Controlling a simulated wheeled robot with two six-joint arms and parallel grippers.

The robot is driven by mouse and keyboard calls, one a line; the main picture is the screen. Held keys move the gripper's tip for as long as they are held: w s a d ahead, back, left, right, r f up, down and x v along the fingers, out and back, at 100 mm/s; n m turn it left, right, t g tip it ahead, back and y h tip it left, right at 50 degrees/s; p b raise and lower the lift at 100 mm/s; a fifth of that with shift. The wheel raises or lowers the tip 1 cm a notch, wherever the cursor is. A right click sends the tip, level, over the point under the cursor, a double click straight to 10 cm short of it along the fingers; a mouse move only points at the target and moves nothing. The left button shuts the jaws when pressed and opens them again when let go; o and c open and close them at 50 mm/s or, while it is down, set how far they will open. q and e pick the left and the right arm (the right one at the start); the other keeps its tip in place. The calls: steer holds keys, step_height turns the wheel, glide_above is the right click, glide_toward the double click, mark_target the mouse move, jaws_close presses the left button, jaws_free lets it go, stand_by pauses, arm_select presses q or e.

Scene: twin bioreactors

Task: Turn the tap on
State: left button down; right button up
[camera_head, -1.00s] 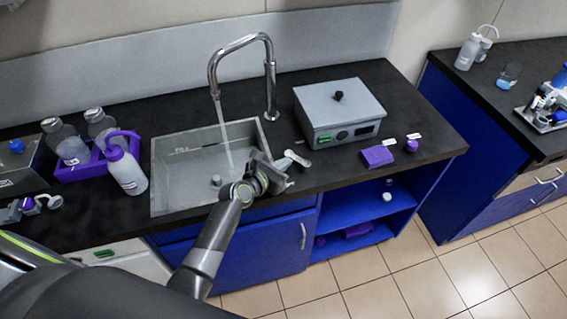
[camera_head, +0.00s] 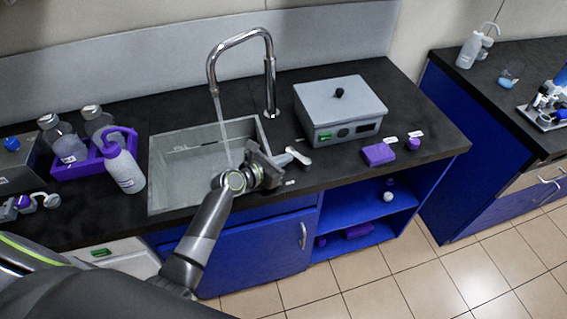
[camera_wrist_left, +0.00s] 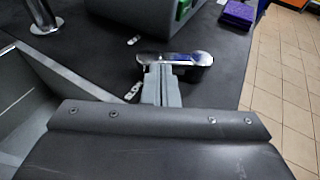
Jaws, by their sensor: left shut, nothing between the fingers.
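The chrome tap (camera_head: 270,70) arches over the sink (camera_head: 180,165) in the head view, and a thin stream of water falls from its spout. Its lever handle (camera_head: 299,156) sits on the counter right of the sink; it also shows in the left wrist view (camera_wrist_left: 185,59). My left gripper (camera_head: 280,160) is beside the lever, on its sink side in the head view. In the left wrist view its closed fingers (camera_wrist_left: 161,72) reach the lever's near edge; I cannot tell whether they touch. No right gripper shows.
A grey box (camera_head: 339,110) stands behind the lever on the black counter. A purple block (camera_head: 379,154) lies to its right. A purple rack (camera_head: 75,170) with bottles and a white wash bottle (camera_head: 124,168) stand left of the sink.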

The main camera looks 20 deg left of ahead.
arm_select(q)
steer(key=m+h+b, duration=0.1)
steer(key=w+m+g+h+b, duration=0.1)
steer(key=shift+w+a+f+g+h, duration=0.15)
steer(key=shift+w+a+g+h, duration=0.05)
steer(key=shift+w+g+h, duration=0.1)
steer(key=shift+w+d+m+g+h, duration=0.1)
steer(key=shift+w+m+g+h, duration=0.2)
steer(key=shift+m+h, duration=0.15)
steer(key=shift+w, duration=0.25)
